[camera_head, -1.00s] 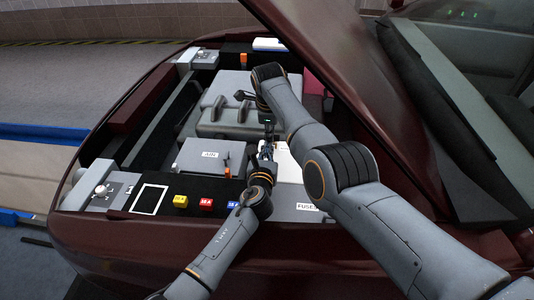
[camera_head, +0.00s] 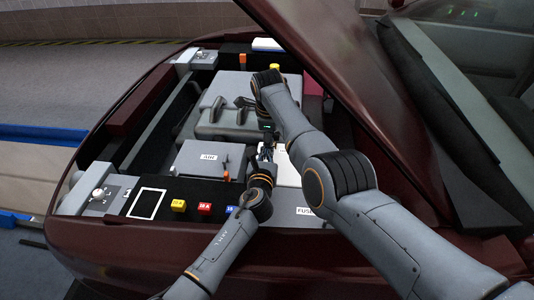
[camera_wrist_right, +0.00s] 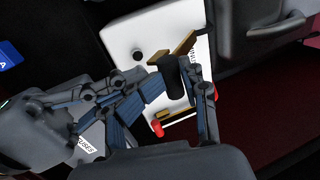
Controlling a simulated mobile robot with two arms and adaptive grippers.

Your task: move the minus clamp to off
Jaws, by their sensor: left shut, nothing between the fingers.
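The white panel (camera_head: 292,172) lies in the engine bay, partly behind my arms. In the right wrist view the panel (camera_wrist_right: 122,35) carries brass strips, red knobs and a black upright piece (camera_wrist_right: 174,85), which looks like the minus clamp. My left gripper (camera_head: 267,151) is shut and empty over the panel's left edge. In the right wrist view it comes in from the left, its fingertips (camera_wrist_right: 160,85) close to the black piece; contact is unclear. My right gripper (camera_wrist_right: 190,120) is at the bottom of that view, one finger right of the black piece. Its opening is unclear.
A grey box (camera_head: 205,160) and an orange lever (camera_head: 227,168) stand left of my left gripper. Yellow (camera_head: 178,205), red (camera_head: 204,208) and blue fuses line the front. The raised hood (camera_head: 330,70) is close behind my right arm.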

